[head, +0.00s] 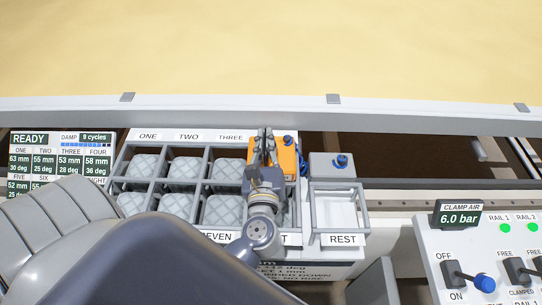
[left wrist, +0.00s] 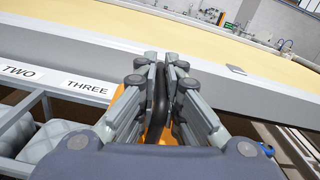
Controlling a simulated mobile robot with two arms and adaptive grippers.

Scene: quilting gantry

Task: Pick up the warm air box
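The warm air box is an orange box (head: 287,155) with a blue knob, at the rack's back right, beside the compartment labelled THREE. In the left wrist view only orange edges of it (left wrist: 118,92) show behind my fingers. My left gripper (head: 264,138) reaches over its left part. In the left wrist view the left gripper (left wrist: 162,68) has its fingers nearly together, closed on a narrow black upright loop that looks like the box's handle. The box's underside is hidden, so I cannot tell whether it is raised. My right gripper is not in view.
A rack (head: 178,151) holds several grey quilted pads in compartments. Right of the orange box are a grey box with a blue knob (head: 331,165) and an empty REST frame (head: 341,212). A white rail (head: 400,116) runs behind. A control panel (head: 470,250) reads CLAMP AIR 6.0 bar.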

